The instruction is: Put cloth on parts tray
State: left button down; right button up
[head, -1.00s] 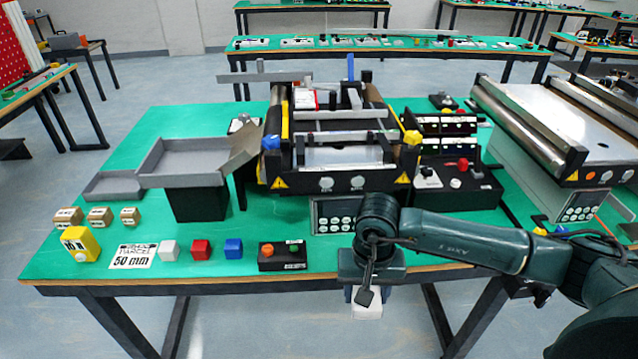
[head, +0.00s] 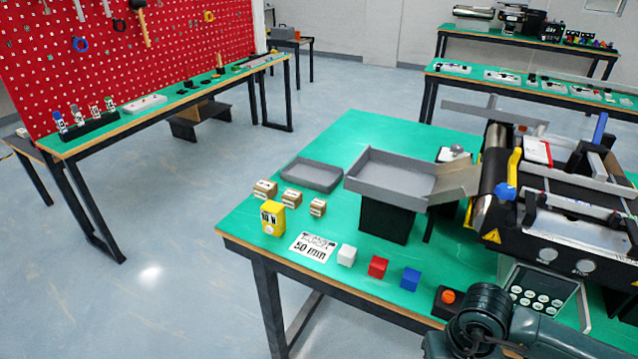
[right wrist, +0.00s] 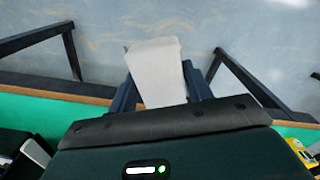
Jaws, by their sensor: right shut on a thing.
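My right gripper (right wrist: 160,88) is shut on a folded white cloth (right wrist: 156,66) in the right wrist view. The cloth sticks out past the fingertips, over the floor beyond the table edge. In the head view only my right arm shows at the bottom right; its gripper and the cloth are out of frame. A low grey tray (head: 297,178) lies on the green table at the back left. A larger grey tray (head: 366,190) stands raised on a black block to its right, at the end of the conveyor chute. I cannot tell which one is the parts tray. My left gripper is not in view.
On the green table (head: 350,130) are small brown blocks (head: 291,198), a yellow block (head: 273,219), a label card (head: 312,246), and white, red (head: 378,267) and blue cubes. The conveyor (head: 560,225) stands at the right. Another table with a pegboard is at the left.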

aim_at(312, 177)
jog(key=i+j+u, duration=0.2)
jog(key=j+u, duration=0.25)
jog(key=i+j+u, duration=0.3)
jog(key=u, duration=0.15)
jog(key=i+j+u, duration=0.3)
jog(key=u, duration=0.15)
jog(key=i+j+u, duration=0.2)
jog(key=i+u, duration=0.25)
jog(key=i+j+z, duration=0.2)
jog(key=i, duration=0.35)
jog(key=i+j+z, duration=0.2)
jog(key=i, duration=0.3)
jog(key=i+l+z, duration=0.1)
jog(key=i+z, duration=0.15)
jog(key=z, duration=0.15)
jog(key=i+z, duration=0.25)
jog(key=z, duration=0.15)
jog(key=i+z, duration=0.3)
jog(key=z, duration=0.15)
jog(key=i+l+z, duration=0.1)
jog(key=z, duration=0.3)
jog(key=i+z, duration=0.55)
jog(key=z, duration=0.3)
jog(key=i+j+z, duration=0.1)
jog(key=i+z, duration=0.35)
jog(key=i, duration=0.15)
